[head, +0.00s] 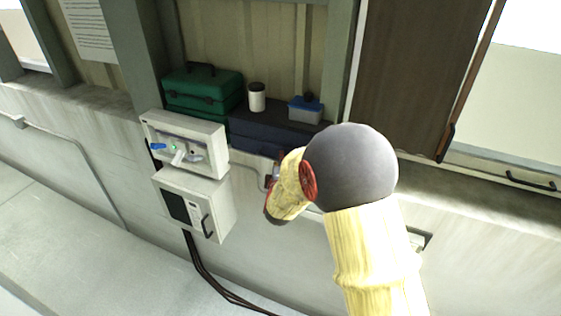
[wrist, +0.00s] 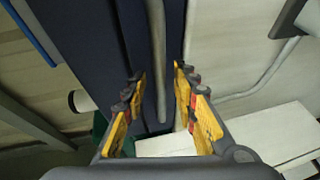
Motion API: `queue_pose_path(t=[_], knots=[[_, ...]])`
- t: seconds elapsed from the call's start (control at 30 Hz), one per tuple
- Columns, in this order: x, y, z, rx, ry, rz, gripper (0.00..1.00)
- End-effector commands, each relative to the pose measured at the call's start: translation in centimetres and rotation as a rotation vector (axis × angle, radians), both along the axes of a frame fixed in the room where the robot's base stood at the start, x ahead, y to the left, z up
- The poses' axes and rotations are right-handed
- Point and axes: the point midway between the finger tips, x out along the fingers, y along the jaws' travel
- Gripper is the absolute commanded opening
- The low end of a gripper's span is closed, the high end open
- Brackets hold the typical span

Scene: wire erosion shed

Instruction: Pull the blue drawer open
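The blue drawer unit (head: 262,132) is a dark navy box on the ledge in the head view, its right part hidden behind my arm. In the wrist view its dark blue front (wrist: 92,45) fills the upper middle, with a long grey bar handle (wrist: 158,50) running down it. My gripper (wrist: 160,76) is open, with yellow fingers spread on both sides of the bar. Gaps show between the bar and each finger, and I cannot tell how deep the bar sits between them. In the head view my gripper is mostly hidden by my arm.
A green toolbox (head: 203,88) stands left of the drawer unit. White wall boxes (head: 187,143), the lower one with a handle, hang below left. A brown panel (head: 420,75) stands to the right.

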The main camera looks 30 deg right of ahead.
Motion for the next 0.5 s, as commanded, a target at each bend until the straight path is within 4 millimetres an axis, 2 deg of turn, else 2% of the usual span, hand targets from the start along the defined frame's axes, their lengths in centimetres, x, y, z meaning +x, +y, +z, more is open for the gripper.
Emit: queue_pose_path(t=[0.5], knots=[[-0.02, 0.02, 0.00, 0.000, 0.000, 0.000, 0.02]])
